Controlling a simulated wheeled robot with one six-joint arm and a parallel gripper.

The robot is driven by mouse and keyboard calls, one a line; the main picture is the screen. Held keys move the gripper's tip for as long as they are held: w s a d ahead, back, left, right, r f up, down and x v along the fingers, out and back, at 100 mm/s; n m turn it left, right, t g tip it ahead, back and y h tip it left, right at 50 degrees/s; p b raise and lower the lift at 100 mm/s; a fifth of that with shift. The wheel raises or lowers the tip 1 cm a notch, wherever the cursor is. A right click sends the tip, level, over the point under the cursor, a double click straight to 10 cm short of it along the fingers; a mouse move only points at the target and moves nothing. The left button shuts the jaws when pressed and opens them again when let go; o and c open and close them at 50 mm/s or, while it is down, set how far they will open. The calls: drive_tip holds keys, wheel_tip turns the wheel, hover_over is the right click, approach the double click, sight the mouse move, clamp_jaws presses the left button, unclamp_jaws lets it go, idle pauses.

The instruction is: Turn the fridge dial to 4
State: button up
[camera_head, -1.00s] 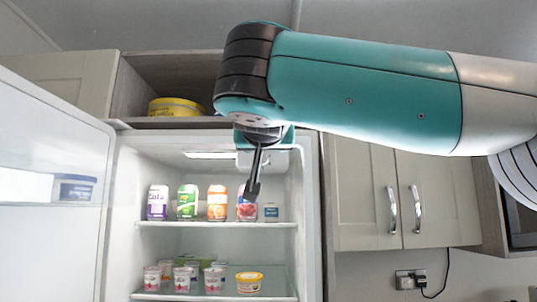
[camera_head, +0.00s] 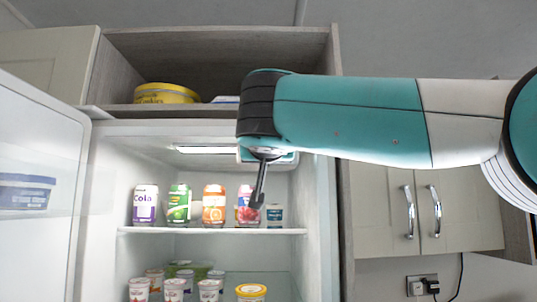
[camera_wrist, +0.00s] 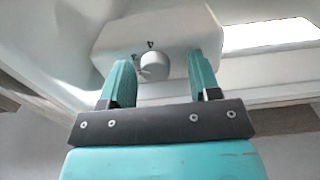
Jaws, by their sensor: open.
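The fridge dial (camera_wrist: 155,66) is a small round white knob on a pale housing (camera_wrist: 185,30) in the wrist view. My gripper (camera_wrist: 162,74) is open, with one teal finger on each side of the dial and gaps between. Whether the fingertips reach the knob's depth cannot be told. In the head view my gripper (camera_head: 257,201) is inside the open fridge (camera_head: 110,200), below its ceiling and in front of the cans. The dial is not discernible there.
A lit lamp (camera_head: 208,150) is on the fridge ceiling. Several cans (camera_head: 179,204) stand on the upper shelf (camera_head: 200,231), with pots (camera_head: 251,292) below. The fridge door (camera_head: 45,150) stands open at left. A yellow tub (camera_head: 166,94) sits in the cupboard above.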

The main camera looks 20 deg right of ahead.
drive_tip(key=shift+d, duration=0.2)
drive_tip(key=shift+c, duration=0.4)
drive_tip(key=c, duration=0.8)
drive_tip(key=shift+d, duration=0.1)
drive_tip(key=shift+c, duration=0.2)
drive_tip(key=shift+f+m+b, duration=0.1)
drive_tip(key=shift+m+b, duration=0.2)
drive_tip(key=shift+b, duration=0.15)
drive_tip(key=shift+m+b, duration=3.4)
drive_tip(key=shift+m, duration=2.3)
